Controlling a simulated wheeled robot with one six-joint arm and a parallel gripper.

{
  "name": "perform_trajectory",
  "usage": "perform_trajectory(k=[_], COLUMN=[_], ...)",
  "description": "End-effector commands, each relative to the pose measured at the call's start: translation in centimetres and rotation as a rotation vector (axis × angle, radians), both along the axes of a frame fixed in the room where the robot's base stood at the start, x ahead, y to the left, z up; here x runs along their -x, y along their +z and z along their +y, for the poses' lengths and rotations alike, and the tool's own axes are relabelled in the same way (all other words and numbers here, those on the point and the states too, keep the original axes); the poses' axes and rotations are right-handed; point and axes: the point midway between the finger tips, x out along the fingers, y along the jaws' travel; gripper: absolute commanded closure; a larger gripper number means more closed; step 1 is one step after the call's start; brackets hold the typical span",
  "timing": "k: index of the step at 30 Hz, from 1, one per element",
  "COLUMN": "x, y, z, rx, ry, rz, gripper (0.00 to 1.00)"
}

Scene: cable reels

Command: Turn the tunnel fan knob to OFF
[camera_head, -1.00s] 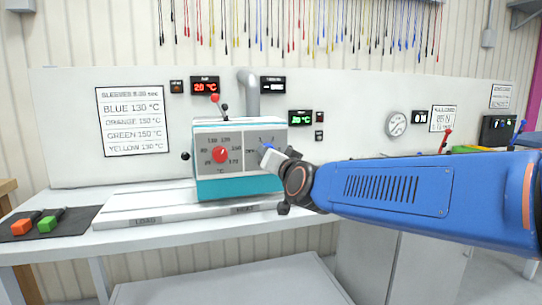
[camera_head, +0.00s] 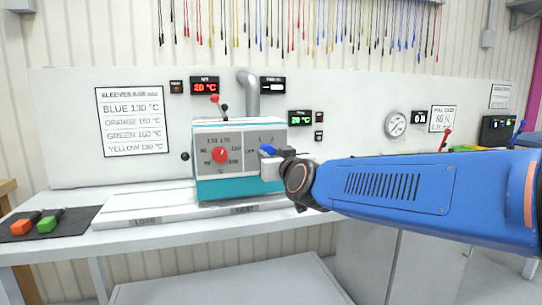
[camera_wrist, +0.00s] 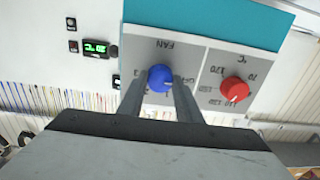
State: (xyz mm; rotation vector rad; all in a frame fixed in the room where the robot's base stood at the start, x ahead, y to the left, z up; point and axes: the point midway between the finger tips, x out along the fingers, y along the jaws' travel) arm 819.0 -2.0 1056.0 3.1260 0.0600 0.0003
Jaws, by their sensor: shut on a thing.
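The tunnel fan knob (camera_wrist: 160,78) is blue and sits on the grey panel under the word FAN, which appears upside down in the wrist view. My gripper (camera_wrist: 160,85) has one finger on each side of the knob and is shut on it. An OFF label shows beside the knob, partly behind a finger. The knob's pointer is too small to read with certainty. In the head view the knob (camera_head: 268,149) shows at the panel's right end, with my gripper reaching it from the right.
A red temperature knob (camera_wrist: 234,89) sits beside the fan knob on the same teal and grey machine (camera_head: 238,189). A red-tipped lever (camera_head: 215,99) stands behind it. Orange (camera_head: 21,227) and green (camera_head: 47,224) pieces lie on a dark mat at left. The front bench is clear.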

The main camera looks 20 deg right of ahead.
Motion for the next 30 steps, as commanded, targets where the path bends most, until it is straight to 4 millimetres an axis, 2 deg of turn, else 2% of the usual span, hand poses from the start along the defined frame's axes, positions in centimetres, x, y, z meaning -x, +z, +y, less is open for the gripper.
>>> perform_trajectory(k=[9,10,12,23,30], x=[0.0,0.0,0.0,0.3,2.7], y=[-0.3,-0.3,-0.3,-0.1,0.0], z=[0.0,0.0,0.0,0.0,-0.1], rx=[0.001,0.001,0.001,0.0,-0.001], ry=[0.001,0.001,0.001,0.001,0.001], rz=[0.005,0.005,0.005,0.001,0.0], gripper=[0.91,0.64,0.5,0.5,0.5])
